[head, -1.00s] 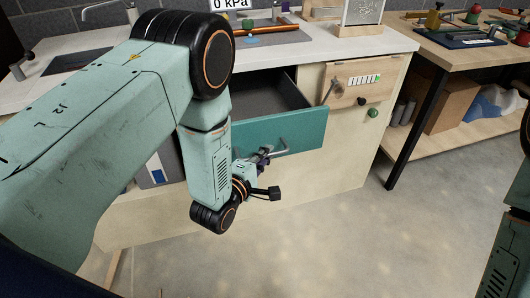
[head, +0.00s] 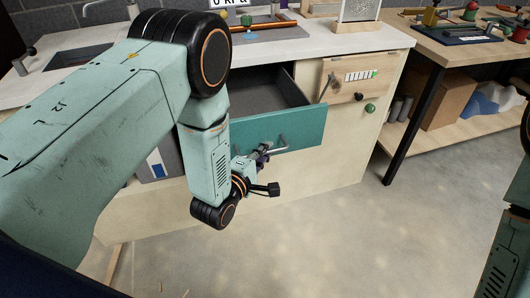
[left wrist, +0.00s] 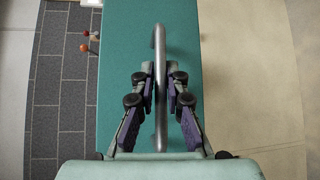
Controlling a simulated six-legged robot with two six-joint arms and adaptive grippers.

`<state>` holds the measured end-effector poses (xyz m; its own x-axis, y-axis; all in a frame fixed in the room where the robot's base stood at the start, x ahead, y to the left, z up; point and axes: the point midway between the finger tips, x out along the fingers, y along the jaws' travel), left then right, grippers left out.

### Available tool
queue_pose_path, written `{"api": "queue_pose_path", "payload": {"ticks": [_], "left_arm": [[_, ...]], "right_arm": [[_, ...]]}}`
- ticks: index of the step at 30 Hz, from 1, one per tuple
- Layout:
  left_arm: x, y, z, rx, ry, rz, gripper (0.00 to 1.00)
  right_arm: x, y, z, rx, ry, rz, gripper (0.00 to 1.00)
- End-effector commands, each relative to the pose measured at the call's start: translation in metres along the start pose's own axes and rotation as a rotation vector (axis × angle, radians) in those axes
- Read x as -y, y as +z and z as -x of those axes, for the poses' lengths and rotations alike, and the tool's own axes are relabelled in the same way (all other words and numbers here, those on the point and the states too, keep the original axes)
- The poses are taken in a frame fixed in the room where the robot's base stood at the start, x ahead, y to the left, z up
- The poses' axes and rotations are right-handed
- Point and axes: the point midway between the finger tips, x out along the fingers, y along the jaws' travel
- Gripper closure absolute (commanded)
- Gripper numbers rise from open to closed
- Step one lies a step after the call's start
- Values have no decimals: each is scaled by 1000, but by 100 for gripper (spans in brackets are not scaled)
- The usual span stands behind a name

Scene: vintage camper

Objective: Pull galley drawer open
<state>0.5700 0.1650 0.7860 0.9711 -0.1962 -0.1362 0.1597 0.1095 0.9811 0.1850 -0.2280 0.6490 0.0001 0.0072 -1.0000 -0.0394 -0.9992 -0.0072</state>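The galley drawer with a teal front (head: 300,128) stands well out of the pale wood cabinet, and its dark inside shows. Its metal bar handle (head: 281,144) is on the front face. My left gripper (head: 266,153) is at the handle. In the left wrist view, the fingers of my left gripper (left wrist: 160,88) stand apart on both sides of the handle bar (left wrist: 160,55), with narrow gaps visible between bar and fingers. The teal front (left wrist: 120,60) lies behind them. My right arm shows at the right edge of the head view, but its gripper is out of frame.
A wooden panel with a lever and knobs (head: 354,84) is right of the drawer. The white counter (head: 310,45) above carries a sink and small items. A workbench (head: 455,50) with a lower shelf stands at right. The floor (head: 330,240) in front is clear.

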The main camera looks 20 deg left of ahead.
Motion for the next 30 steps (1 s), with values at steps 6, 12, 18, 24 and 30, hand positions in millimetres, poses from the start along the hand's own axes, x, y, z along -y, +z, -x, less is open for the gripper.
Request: {"api": "queue_pose_path", "payload": {"ticks": [6, 12, 18, 24, 30], "left_arm": [[0, 1, 1, 1, -1, 0, 66], [1, 2, 2, 2, -1, 0, 66], [2, 2, 10, 0, -5, 0, 66], [2, 1, 45, -1, -8, 1, 66], [2, 1, 86, -1, -7, 2, 66]], "right_arm": [[0, 0, 0, 0, 0, 0, 60], [0, 0, 0, 0, 0, 0, 60], [0, 0, 0, 0, 0, 0, 60], [0, 0, 0, 0, 0, 0, 60], [0, 0, 0, 0, 0, 0, 60]]}}
